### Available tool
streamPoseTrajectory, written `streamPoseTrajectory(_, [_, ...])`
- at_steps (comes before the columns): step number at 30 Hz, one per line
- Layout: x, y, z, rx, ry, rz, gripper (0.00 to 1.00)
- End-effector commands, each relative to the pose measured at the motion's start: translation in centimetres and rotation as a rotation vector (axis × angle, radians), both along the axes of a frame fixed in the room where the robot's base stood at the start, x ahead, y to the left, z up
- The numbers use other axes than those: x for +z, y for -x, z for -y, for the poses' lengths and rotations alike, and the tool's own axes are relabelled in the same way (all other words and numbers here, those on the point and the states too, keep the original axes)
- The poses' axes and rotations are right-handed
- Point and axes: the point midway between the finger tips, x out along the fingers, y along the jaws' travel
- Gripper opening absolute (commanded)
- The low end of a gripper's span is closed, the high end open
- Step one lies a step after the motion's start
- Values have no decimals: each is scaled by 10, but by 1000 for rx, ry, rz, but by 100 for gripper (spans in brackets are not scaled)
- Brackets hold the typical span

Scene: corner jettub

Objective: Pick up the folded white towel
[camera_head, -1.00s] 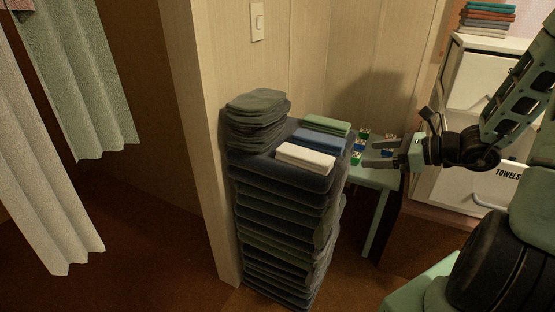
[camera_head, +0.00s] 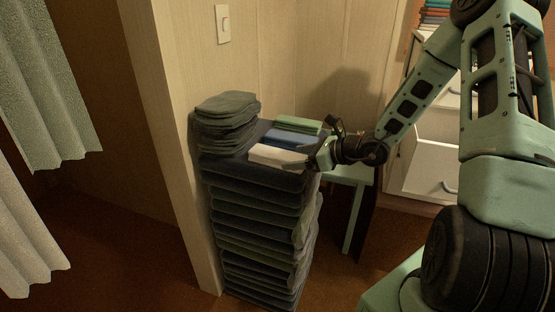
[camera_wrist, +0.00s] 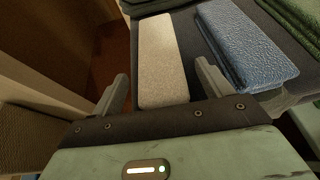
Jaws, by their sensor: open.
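The folded white towel (camera_head: 279,156) lies flat on top of a tall stack of dark folded towels (camera_head: 262,215). In the wrist view the white towel (camera_wrist: 162,62) runs away from me between the two fingers. My gripper (camera_head: 310,160) is at the towel's right end in the head view. Its fingers are open (camera_wrist: 158,85), one on each side of the towel's near end in the wrist picture. I cannot tell whether the fingers touch the towel.
A blue folded towel (camera_head: 287,138) lies close beside the white one, with a green one (camera_head: 298,124) beyond. A grey-green pile (camera_head: 228,121) rises on the left. A wall stands behind. A small green table (camera_head: 350,174) and a white drawer (camera_head: 430,170) are right.

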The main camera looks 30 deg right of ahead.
Motion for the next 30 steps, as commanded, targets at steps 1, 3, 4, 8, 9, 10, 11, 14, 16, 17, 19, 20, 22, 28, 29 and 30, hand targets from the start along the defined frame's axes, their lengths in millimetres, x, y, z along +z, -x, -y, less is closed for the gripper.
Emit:
streamPoseTrajectory(1, [-4,-6,-5,3,-1,2,78])
streamPoseTrajectory(3, [-7,-13,-9,3,-1,1,78])
streamPoseTrajectory(4, [-8,-15,-10,4,0,1,78])
streamPoseTrajectory(8, [-9,-19,-12,0,1,0,78])
streamPoseTrajectory(9, [-9,-19,-12,0,1,0,78])
streamPoseTrajectory(10, [-9,-19,-11,0,1,0,78])
streamPoseTrajectory(11, [-9,-18,-11,0,1,0,78])
streamPoseTrajectory(14, [-9,-18,-11,0,1,0,70])
streamPoseTrajectory(16, [-9,-18,-11,0,1,0,50])
streamPoseTrajectory(17, [-9,-18,-11,0,1,0,42])
streamPoseTrajectory(19, [-9,-18,-11,0,1,0,27])
streamPoseTrajectory(20, [-9,-18,-11,0,1,0,28])
streamPoseTrajectory(22, [-9,-18,-11,1,1,2,28])
streamPoseTrajectory(28, [-5,-18,-11,0,2,3,28])
streamPoseTrajectory(29, [-3,-18,-11,1,3,3,28])
streamPoseTrajectory(30, [1,-18,-11,1,4,4,28])
